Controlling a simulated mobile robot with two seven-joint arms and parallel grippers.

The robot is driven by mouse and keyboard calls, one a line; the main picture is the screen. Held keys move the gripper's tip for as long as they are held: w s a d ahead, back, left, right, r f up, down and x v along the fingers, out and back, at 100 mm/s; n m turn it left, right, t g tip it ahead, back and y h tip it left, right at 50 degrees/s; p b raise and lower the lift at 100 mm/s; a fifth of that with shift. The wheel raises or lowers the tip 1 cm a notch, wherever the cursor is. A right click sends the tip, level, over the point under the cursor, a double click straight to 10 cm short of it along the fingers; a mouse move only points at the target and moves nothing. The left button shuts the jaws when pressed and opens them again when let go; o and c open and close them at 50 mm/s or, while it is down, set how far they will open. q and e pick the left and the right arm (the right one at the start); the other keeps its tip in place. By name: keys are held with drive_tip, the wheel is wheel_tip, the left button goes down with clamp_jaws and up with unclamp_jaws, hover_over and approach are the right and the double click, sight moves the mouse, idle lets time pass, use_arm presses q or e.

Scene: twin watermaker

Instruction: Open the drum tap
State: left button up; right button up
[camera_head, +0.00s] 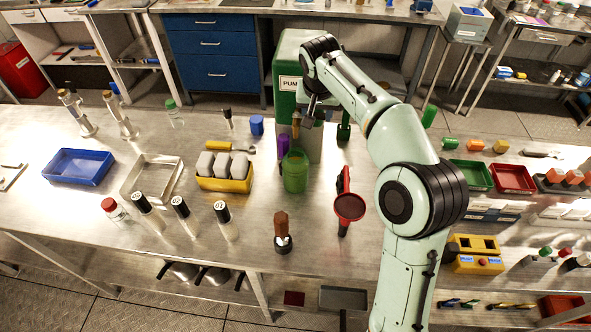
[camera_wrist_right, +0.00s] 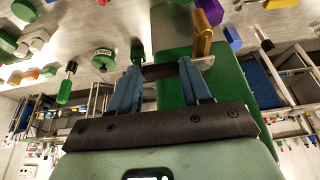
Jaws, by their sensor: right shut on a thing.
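The green drum (camera_head: 290,62), with a white label partly hidden by my arm, stands at the back of the bench. A brass-coloured tap (camera_head: 296,122) is on its front, above a green bucket (camera_head: 295,172); the tap also shows in the wrist view (camera_wrist_right: 202,36). My right gripper (camera_head: 314,104) is at the drum front, beside the tap. In the wrist view its blue fingers (camera_wrist_right: 160,72) are on either side of a dark bar, which looks like the tap's handle and is gripped. The tap's opening is not clear to see. My left gripper is not in view.
A red-topped dark tool (camera_head: 349,207) stands to the right. Several bottles and a blue tray (camera_head: 78,166) occupy the left bench.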

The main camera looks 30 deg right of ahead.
drive_tip(key=shift+d, duration=0.1)
drive_tip(key=o, duration=1.3)
drive_tip(key=shift+c, duration=0.2)
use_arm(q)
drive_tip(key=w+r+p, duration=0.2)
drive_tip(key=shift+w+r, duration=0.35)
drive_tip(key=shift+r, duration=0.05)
use_arm(e)
drive_tip(key=v, duration=1.3)
drive_tip(key=shift+r, duration=0.15)
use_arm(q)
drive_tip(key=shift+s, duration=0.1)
